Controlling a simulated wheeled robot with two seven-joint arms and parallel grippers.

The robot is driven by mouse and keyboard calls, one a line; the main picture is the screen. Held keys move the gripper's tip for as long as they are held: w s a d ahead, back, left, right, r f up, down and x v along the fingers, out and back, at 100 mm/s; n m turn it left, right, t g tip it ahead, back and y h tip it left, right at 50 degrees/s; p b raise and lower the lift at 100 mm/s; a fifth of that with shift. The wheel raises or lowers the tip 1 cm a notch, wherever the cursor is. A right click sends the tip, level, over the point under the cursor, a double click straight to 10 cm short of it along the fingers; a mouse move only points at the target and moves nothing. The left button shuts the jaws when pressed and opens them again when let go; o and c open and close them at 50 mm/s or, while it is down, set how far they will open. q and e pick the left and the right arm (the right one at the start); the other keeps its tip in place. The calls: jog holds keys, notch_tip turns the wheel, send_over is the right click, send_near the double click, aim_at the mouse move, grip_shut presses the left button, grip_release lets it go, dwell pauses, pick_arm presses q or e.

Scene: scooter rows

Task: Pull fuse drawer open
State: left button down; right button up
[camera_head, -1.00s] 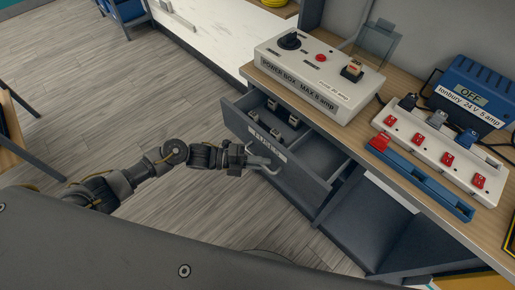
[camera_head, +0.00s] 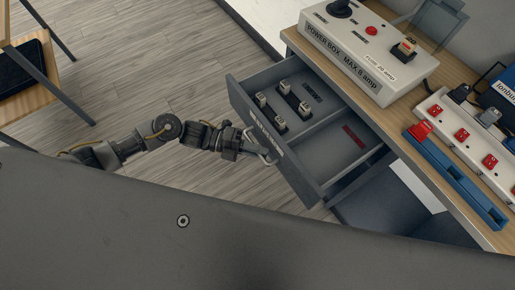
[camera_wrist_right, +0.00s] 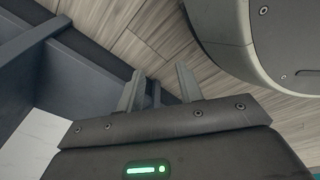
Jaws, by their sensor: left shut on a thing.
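The grey fuse drawer (camera_head: 310,192) is pulled out from under the bench top, and its inside shows. It has a label strip and a light metal handle on its front. My left gripper (camera_head: 258,148) is shut on that handle. Several fuses (camera_head: 282,101) sit in dark holders in the drawer's far compartment. A red strip (camera_head: 353,137) lies on the floor of the nearer compartment. In the right wrist view my right gripper (camera_wrist_right: 160,84) has its two fingers apart with nothing between them.
A white power box (camera_head: 365,50) stands on the wooden bench top above the drawer. A white strip with red switches (camera_head: 462,134) and a blue rail (camera_head: 455,178) lie to its right. An open shelf is below. Wooden floor (camera_head: 160,60) lies clear left of the drawer.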

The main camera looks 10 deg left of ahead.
pick_arm(q)
jog(key=c, duration=1.7)
grip_release()
jog(key=shift+c, duration=0.2)
jog(key=shift+a, duration=0.15)
